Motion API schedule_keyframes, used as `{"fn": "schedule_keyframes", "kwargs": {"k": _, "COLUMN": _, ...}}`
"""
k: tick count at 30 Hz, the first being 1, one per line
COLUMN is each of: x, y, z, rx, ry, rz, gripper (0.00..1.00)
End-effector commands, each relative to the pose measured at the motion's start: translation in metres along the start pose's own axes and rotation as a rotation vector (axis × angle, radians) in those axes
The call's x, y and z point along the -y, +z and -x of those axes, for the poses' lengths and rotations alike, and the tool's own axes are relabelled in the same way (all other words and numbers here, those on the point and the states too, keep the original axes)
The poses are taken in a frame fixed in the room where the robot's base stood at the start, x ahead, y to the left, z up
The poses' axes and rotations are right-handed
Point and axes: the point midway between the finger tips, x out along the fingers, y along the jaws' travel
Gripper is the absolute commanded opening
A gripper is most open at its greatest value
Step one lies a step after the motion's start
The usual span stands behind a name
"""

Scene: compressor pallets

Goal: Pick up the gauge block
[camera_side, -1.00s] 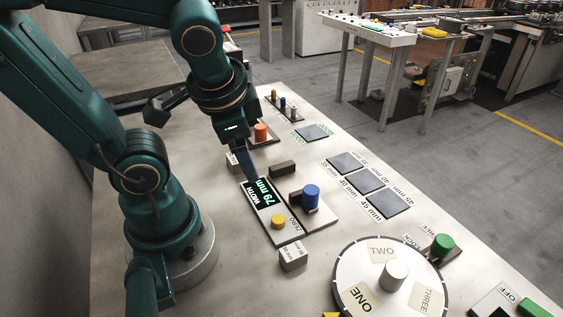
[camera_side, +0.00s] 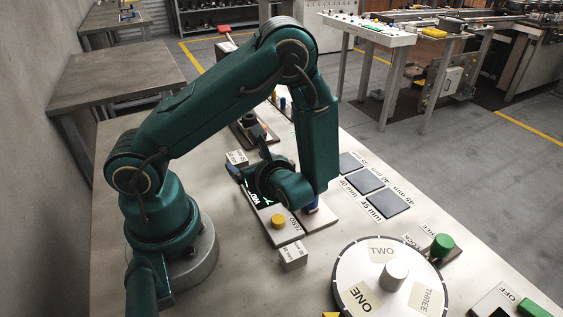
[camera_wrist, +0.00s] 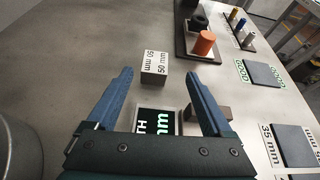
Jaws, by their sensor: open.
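A pale metal gauge block marked 50 mm (camera_wrist: 154,68) stands on the table just ahead of my fingertips in the wrist view. It also shows in the side view (camera_side: 237,157), beyond my gripper (camera_side: 234,172). My gripper (camera_wrist: 158,76) is open, its two blue fingers spread wide, with no object held between them. The block sits past the tips, roughly centred on the gap. A second marked block (camera_side: 293,256) stands near the yellow button; its label is hard to read.
The width display (camera_wrist: 160,121) lies beneath my gripper, partly hidden. An orange cylinder (camera_wrist: 204,43) stands on a dark base to the right of the block. Flat dark pads (camera_side: 366,180) lie further right. A round dial (camera_side: 350,250) is in front. Table left of the block is clear.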

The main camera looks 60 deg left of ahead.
Motion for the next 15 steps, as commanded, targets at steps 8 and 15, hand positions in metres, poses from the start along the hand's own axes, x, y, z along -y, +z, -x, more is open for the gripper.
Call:
{"fn": "schedule_keyframes", "kwargs": {"k": 8, "x": -0.008, "y": -0.008, "z": -0.011, "rx": 0.023, "ry": 0.006, "rz": -0.065, "gripper": 0.85}}
{"fn": "schedule_keyframes", "kwargs": {"k": 15, "x": -0.009, "y": -0.007, "z": -0.040, "rx": 0.021, "ry": 0.009, "rz": -0.063, "gripper": 0.85}}
